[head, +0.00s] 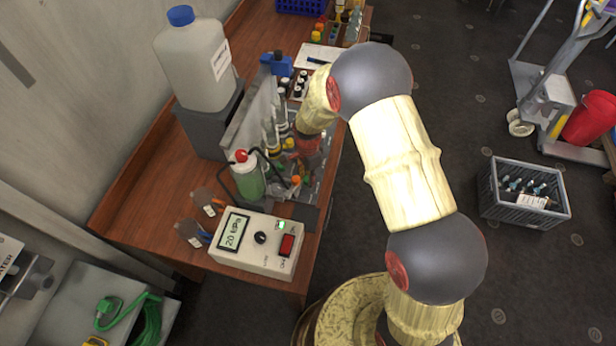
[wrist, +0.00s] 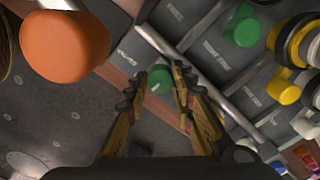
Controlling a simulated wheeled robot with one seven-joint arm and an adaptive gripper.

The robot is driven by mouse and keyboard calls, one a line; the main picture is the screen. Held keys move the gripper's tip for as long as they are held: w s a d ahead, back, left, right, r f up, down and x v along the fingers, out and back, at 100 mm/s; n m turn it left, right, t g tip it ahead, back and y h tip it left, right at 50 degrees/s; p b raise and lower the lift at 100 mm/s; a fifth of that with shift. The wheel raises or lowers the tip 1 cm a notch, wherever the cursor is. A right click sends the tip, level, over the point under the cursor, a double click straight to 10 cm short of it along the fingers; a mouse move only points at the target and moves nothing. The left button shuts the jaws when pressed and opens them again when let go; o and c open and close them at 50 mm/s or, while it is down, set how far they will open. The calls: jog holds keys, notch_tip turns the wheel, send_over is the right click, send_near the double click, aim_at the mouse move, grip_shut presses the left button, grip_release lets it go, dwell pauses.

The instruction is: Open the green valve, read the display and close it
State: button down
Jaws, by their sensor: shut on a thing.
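My gripper (wrist: 157,88) has its two fingers on either side of a small green knob (wrist: 160,77) in the wrist view and is shut on it. The knob has a pale mark on its face and sits on a grey labelled panel; the label is too blurred to read surely. A second green knob (wrist: 242,25) is on the panel at upper right. In the head view, my arm hides much of the valve panel and the fingertips are hard to make out. The display (head: 232,230) on a white box (head: 255,262) reads 20 kPa.
An orange knob (wrist: 65,46) and a yellow knob (wrist: 283,89) stand close to my gripper. A green-filled bottle (head: 248,180) with a red cap stands behind the display box. A large white canister (head: 195,70) is at the back left. A grey crate (head: 520,207) sits on the floor.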

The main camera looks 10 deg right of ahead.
jog(key=c, duration=1.5)
grip_release()
notch_tip(320, 180, up, 12)
